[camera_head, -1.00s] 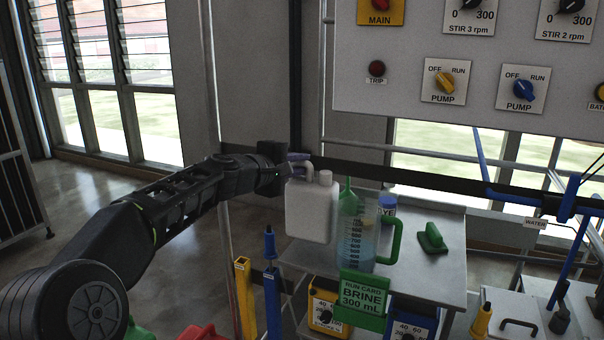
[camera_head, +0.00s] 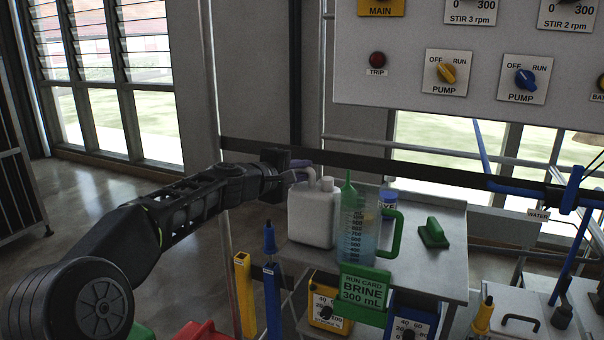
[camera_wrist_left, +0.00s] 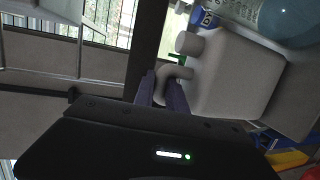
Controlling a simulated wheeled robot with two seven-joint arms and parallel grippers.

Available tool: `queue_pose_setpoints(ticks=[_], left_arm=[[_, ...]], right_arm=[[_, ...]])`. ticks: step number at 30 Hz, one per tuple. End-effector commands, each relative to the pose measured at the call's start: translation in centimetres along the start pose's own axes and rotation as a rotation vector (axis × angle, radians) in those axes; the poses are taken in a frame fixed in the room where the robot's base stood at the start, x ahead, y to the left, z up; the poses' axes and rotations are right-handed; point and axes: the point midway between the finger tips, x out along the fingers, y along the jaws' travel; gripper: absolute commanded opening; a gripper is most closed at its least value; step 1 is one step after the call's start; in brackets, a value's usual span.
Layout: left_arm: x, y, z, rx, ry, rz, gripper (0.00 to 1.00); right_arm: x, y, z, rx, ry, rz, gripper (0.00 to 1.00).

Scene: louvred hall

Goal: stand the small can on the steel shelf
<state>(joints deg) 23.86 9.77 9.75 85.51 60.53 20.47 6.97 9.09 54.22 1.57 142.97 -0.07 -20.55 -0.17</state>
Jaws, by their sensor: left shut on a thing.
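The small can (camera_head: 312,215) is a white jerrycan with a cap and a curved handle, upright at the left end of the steel shelf (camera_head: 432,272). My left gripper (camera_head: 300,166) is shut on its handle from the left. I cannot tell whether the can's base touches the shelf or hangs just above it. In the left wrist view the gripper's purple fingers (camera_wrist_left: 163,90) close around the handle, and the can's body (camera_wrist_left: 232,78) fills the right side. My right gripper is not in view.
A clear measuring jug (camera_head: 357,232) with a green handle stands close right of the can. Behind it are a green funnel (camera_head: 348,188) and a blue-capped bottle (camera_head: 388,206). A green block-like tool (camera_head: 433,234) lies farther right. The shelf's front right is bare.

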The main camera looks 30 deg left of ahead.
Motion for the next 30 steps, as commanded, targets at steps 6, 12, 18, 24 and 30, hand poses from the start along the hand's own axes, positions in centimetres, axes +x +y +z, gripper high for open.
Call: queue_pose_setpoints(ticks=[6,12,18,24,30], left_arm=[[-0.05,0.23,0.06,0.0,0.0,0.004,0.0],[0.04,-0.16,0.02,0.0,0.0,0.0,0.24],[0.04,-0.16,0.02,0.0,0.0,0.0,0.38],[0.03,-0.14,0.02,0.0,0.0,0.0,0.38],[-0.62,0.02,-0.02,0.001,0.001,0.0,0.38]], right_arm=[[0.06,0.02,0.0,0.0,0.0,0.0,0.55],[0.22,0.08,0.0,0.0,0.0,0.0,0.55],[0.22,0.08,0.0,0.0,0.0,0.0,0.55],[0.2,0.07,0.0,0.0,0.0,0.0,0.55],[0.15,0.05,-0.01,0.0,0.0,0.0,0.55]])
